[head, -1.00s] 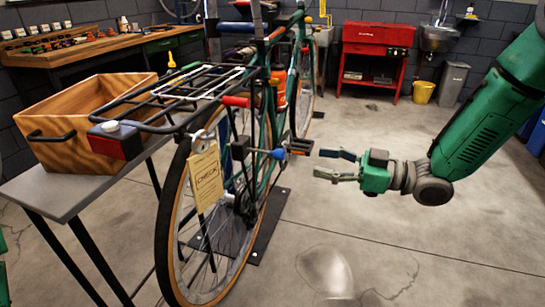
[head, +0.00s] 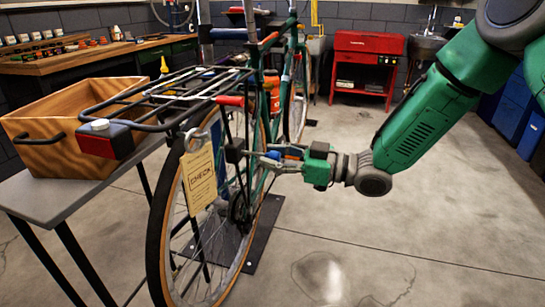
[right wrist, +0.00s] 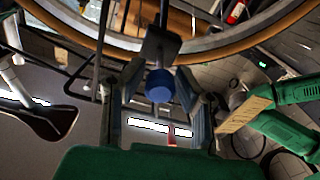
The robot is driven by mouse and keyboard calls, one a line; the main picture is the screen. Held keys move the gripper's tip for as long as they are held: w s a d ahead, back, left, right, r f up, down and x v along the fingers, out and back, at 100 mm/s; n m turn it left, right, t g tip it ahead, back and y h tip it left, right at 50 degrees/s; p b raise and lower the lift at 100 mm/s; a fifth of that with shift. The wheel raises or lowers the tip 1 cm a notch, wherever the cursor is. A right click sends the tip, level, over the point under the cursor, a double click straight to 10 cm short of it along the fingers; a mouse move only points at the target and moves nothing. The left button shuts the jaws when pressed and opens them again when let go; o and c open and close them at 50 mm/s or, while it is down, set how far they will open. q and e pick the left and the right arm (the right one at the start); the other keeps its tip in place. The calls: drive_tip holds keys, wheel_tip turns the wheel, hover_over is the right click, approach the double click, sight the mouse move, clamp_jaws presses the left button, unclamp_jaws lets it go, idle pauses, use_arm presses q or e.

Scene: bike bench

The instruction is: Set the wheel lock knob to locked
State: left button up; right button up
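The blue wheel lock knob (head: 272,155) sits at the end of a short rod from a black block (head: 234,150) beside the rear wheel. My right gripper (head: 262,158) reaches it from the right, with its fingers around the knob's place and partly covering it. In the right wrist view the blue knob (right wrist: 159,87) lies between the two spread fingers of my right gripper (right wrist: 155,100), with gaps visible on both sides. I cannot read the knob's setting. My left gripper is not in view.
The bicycle's rear wheel (head: 160,235) stands close beside the gripper, with a paper CHECK tag (head: 199,180) hanging near it. A rear rack (head: 150,100) extends above. A wooden crate (head: 60,150) sits on a grey bench (head: 50,198) at left. The floor at right is clear.

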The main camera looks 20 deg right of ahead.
clamp_jaws()
drive_tip(key=shift+x, duration=1.35)
drive_tip(key=o, duration=0.7)
unclamp_jaws()
drive_tip(key=shift+c, duration=0.2)
drive_tip(key=shift+d, duration=0.15)
drive_tip(key=v, duration=1.2)
drive_tip(key=shift+f, duration=0.1)
